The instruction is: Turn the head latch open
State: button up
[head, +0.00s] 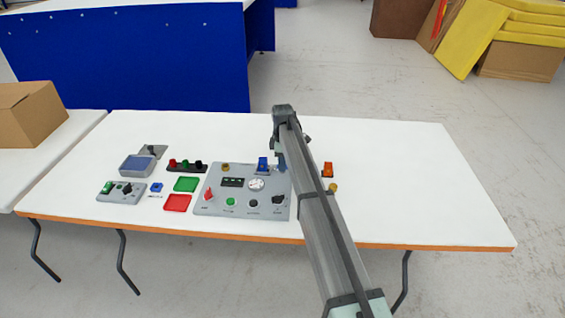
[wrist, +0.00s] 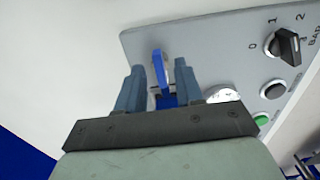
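A blue lever (head: 263,163), which looks like the latch, stands at the back right of the grey control panel (head: 223,205). In the wrist view the blue lever (wrist: 160,70) rises upright from a blue base on the panel. My gripper (wrist: 159,68) is open, with one finger on each side of the lever as seen there. A gap shows on both sides, and I cannot tell how deep the lever sits between the fingertips. In the head view my gripper (head: 281,161) is just right of the lever, partly hidden by my arm.
The panel also carries a black rotary knob (wrist: 288,43), a white dial (head: 256,184), a red knob (head: 209,195) and several buttons. An orange switch (head: 328,170) stands right of my arm. The table's right side is clear.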

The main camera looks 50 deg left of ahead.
jog(key=shift+f, duration=0.1)
grip_shut()
dwell(0.3)
